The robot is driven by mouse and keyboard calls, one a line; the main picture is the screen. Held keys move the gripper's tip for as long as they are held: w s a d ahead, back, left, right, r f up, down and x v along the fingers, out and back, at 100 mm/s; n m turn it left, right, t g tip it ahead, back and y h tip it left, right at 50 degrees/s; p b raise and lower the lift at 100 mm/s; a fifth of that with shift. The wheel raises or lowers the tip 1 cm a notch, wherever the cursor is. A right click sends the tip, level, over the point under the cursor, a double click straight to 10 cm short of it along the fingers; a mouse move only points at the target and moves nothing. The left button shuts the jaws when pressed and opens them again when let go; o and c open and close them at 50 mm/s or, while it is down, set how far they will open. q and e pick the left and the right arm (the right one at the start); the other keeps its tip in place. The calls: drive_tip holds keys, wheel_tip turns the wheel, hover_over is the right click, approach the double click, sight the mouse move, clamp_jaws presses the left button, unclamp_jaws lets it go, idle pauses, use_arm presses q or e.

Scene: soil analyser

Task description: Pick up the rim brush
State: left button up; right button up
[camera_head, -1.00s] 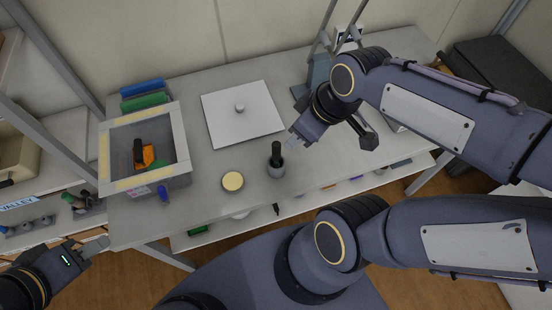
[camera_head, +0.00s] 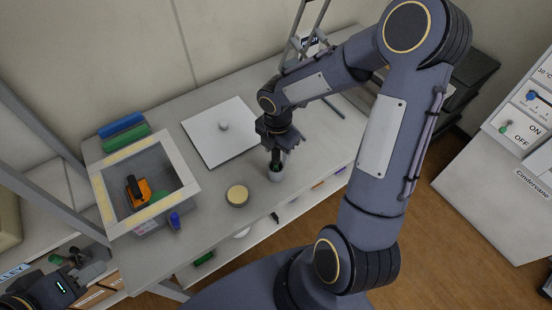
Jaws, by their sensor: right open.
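The rim brush (camera_head: 276,160) looks to be the dark upright handle standing in a small grey cup (camera_head: 276,175) near the table's front edge. Its lower end is hidden inside the cup. My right gripper (camera_head: 277,147) points down directly over the handle, with its fingers open around or just above the top; the exact contact is hidden. My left gripper (camera_head: 92,271) is low at the left, away from the brush, and its finger gap is not clear.
A round cream-topped container (camera_head: 237,196) stands left of the cup. A white plate with a knob (camera_head: 222,127) lies behind. An open box (camera_head: 109,212) holds an orange-and-black item (camera_head: 138,191). Green (camera_head: 126,138) and blue (camera_head: 122,125) rolls lie at the back left.

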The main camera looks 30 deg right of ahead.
wheel_tip(320, 180, down, 4)
drive_tip(key=shift+w+a+r, duration=0.1)
drive_tip(key=shift+r, duration=0.1)
clamp_jaws()
drive_tip(key=shift+r, duration=0.1)
wheel_tip(320, 180, up, 10)
idle(0.6)
